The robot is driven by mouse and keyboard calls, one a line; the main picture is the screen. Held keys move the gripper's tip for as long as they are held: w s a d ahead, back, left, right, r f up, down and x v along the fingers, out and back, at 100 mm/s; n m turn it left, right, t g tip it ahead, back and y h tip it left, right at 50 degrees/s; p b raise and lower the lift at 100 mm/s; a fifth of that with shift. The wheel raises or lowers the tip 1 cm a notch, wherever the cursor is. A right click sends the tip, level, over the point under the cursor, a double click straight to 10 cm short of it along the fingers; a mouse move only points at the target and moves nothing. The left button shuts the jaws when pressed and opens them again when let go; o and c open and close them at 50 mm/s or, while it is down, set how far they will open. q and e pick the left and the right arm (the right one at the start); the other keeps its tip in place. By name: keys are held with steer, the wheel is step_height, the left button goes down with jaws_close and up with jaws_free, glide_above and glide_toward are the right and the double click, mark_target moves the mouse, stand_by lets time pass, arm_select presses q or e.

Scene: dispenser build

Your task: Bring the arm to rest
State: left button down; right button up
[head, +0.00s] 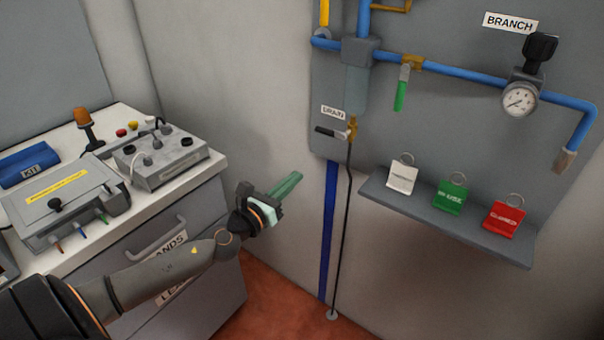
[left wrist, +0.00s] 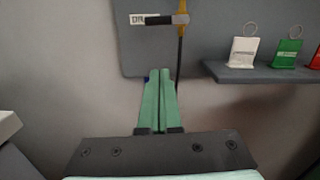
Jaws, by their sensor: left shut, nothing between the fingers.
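My left gripper (head: 288,185) reaches in from the lower left in the head view, past the corner of the workbench. Its green fingers are shut with nothing between them. In the left wrist view the fingers (left wrist: 158,105) lie side by side and point toward the wall panel, below the drain valve (left wrist: 166,19). They appear apart from the panel and the shelf. My right gripper is in neither view.
The workbench (head: 222,162) with grey boxes stands at left. The wall panel (head: 450,130) carries blue pipes, a gauge (head: 519,99), a green-handled valve (head: 401,90) and the drain valve (head: 350,131). A shelf (head: 440,222) holds white, green and red tags. A thin black drain line (head: 346,220) runs to the floor.

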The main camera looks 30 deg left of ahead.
arm_select(q)
steer(key=s+d+f+n+g+p, duration=0.2)
steer(key=s+d+f+n+g, duration=0.15)
steer(key=s+f+n, duration=0.4)
steer(key=s+d+f+n+g+p, duration=0.15)
steer(key=s+d+f+n, duration=0.3)
steer(key=f+n, duration=0.6)
steer(key=s+d+f+n+g+h+p, duration=0.1)
steer(key=s+d+f+n+g, duration=0.3)
steer(key=s+d+n, duration=0.7)
steer(key=n, duration=0.4)
steer(key=shift+s+f+h, duration=0.15)
steer(key=shift+s+h, duration=0.2)
steer(key=shift+h, duration=0.05)
